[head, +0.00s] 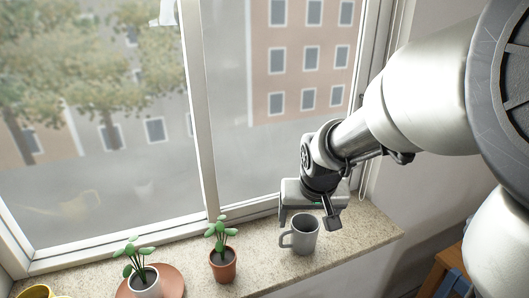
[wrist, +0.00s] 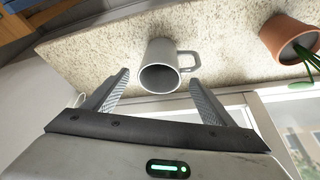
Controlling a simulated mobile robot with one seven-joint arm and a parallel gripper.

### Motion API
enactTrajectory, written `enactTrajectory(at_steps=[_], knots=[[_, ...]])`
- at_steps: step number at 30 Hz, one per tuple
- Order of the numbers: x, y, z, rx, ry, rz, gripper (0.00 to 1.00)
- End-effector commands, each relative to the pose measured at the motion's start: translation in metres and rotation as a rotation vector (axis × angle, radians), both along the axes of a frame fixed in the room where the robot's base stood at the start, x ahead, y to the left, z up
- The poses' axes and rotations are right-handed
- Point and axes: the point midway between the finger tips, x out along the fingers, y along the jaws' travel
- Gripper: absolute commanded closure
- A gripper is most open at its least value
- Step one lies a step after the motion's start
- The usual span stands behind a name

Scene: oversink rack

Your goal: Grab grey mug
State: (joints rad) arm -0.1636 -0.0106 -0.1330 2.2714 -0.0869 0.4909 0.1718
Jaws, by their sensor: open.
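The grey mug (head: 304,236) stands upright on the speckled windowsill in the head view, its handle toward the left. In the wrist view the mug (wrist: 158,62) shows ahead of the fingers, with its open mouth toward me and its handle to the right. My gripper (head: 307,218) is just above the mug in the head view. Its fingers (wrist: 157,97) are spread apart and empty, and the mug lies just beyond the gap between them. I cannot tell whether a finger touches it.
A potted plant in a terracotta pot (head: 223,264) stands left of the mug. A plant in a white pot (head: 146,284) on a round saucer (head: 174,276) and a yellow mug (head: 36,292) are further left. The window (head: 280,140) rises behind the sill. The sill's right end (head: 385,232) is clear.

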Motion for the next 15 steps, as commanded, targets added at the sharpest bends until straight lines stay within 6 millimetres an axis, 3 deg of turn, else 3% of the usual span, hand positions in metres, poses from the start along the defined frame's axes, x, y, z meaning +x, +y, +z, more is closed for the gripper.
enactTrajectory(at_steps=[3,6,14,15], knots=[[0.005,-0.002,-0.019,0.000,0.005,-0.002,0.23],[0.008,-0.002,-0.026,0.001,0.002,-0.001,0.23],[0.010,-0.002,-0.027,0.000,0.000,-0.001,0.23],[0.010,-0.002,-0.027,0.000,0.000,-0.001,0.29]])
